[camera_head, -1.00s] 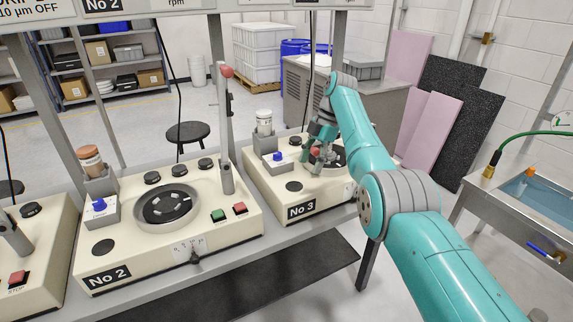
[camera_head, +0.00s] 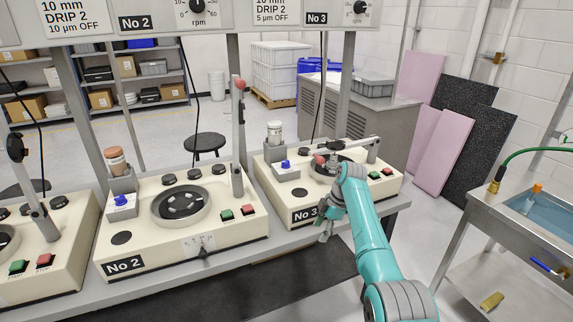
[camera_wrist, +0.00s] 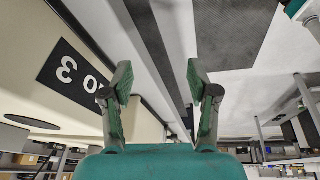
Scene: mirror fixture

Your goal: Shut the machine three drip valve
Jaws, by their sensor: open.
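Machine three (camera_head: 278,205), a cream box labelled No 3, stands at the right end of the bench. Its drip valve has a blue knob (camera_head: 286,164) on a small pale block at the machine's left rear, beside a bottle (camera_head: 274,133). The knob is too small to tell its setting. My gripper (camera_head: 325,233) hangs low at the machine's front edge, right of the No 3 label and away from the knob. In the wrist view my gripper (camera_wrist: 158,85) is open with nothing between the fingers. The label (camera_wrist: 75,78) shows there; the knob does not.
Machine three's lever (camera_head: 345,150) with a red ball lies low across its plate. Machine two (camera_head: 225,236) stands to the left with its lever (camera_head: 238,140) upright. A post (camera_head: 345,85) rises behind machine three. A sink (camera_head: 490,225) stands at right.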

